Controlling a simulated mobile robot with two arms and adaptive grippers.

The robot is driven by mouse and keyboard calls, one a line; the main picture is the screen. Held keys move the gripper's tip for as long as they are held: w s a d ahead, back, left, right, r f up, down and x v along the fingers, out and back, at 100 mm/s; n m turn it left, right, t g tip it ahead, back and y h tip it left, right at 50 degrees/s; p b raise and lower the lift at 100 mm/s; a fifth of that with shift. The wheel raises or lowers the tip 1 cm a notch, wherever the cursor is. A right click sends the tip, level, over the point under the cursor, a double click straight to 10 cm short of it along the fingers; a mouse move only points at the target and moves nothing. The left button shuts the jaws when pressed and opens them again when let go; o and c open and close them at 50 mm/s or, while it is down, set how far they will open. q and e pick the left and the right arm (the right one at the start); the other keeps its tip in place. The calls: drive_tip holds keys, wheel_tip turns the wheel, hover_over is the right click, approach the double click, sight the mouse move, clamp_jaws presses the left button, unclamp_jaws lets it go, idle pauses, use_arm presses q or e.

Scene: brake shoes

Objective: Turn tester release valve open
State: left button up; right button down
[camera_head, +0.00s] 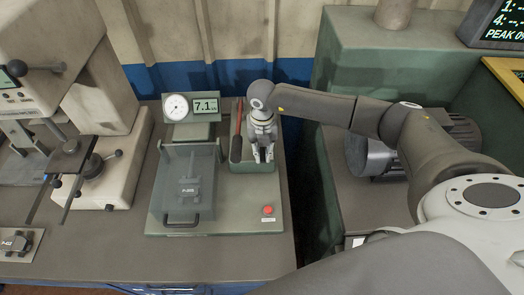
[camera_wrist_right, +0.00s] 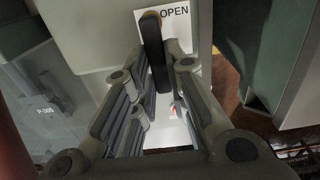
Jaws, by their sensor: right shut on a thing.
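The tester (camera_head: 215,226) is a grey-green plate with a round dial gauge (camera_head: 176,107) and a display (camera_head: 205,106) reading 7.1. At its back right is a small green block (camera_head: 238,166) with a red lever (camera_head: 237,130). My right gripper (camera_head: 264,152) reaches down over this block, to the right of the lever. In the right wrist view the release valve's dark handle (camera_wrist_right: 154,42) stands between my right gripper's fingers (camera_wrist_right: 160,85), beside a white label (camera_wrist_right: 178,18) reading OPEN. The gripper is shut on it. The fingers hide part of the handle. My left gripper is not in view.
A clear cover (camera_head: 175,200) with a front handle stands over a labelled part (camera_head: 189,187). A red button (camera_head: 267,210) is at the tester's front right. A press-like machine (camera_head: 115,110) stands left. A dark gap separates the bench from a green machine (camera_head: 345,60) on the right.

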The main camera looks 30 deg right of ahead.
drive_tip(key=shift+d+f+n+b, duration=0.15)
drive_tip(key=shift+n+b, duration=0.35)
drive_tip(key=d+n+b, duration=0.1)
drive_tip(key=n+b, duration=0.2)
drive_tip(key=n, duration=0.1)
drive_tip(key=d+n+b, duration=0.1)
drive_tip(key=n+b, duration=0.2)
drive_tip(key=b, duration=0.1)
drive_tip(key=d+n+b, duration=0.1)
drive_tip(key=n+b, duration=0.3)
drive_tip(key=shift+w+d+n, duration=0.3)
drive_tip(key=shift+w+d, duration=0.05)
drive_tip(key=shift+d, duration=0.05)
drive_tip(key=shift+w+d+n+b, duration=0.15)
drive_tip(key=shift+n+b, duration=0.45)
drive_tip(key=shift+w+d+n+b, duration=0.1)
drive_tip(key=shift+n+b, duration=0.45)
drive_tip(key=shift+n, duration=0.05)
drive_tip(key=shift+w+d+r+n+b, duration=0.1)
drive_tip(key=shift+w+d+n+b, duration=0.1)
drive_tip(key=shift+n+b, duration=0.35)
drive_tip(key=shift+w+d+r+n+b, duration=0.1)
drive_tip(key=shift+w+n+b, duration=0.15)
drive_tip(key=shift+n, duration=0.5)
drive_tip(key=shift+r, duration=0.1)
drive_tip(key=c, duration=1.4)
unclamp_jaws()
drive_tip(key=shift+c, duration=0.2)
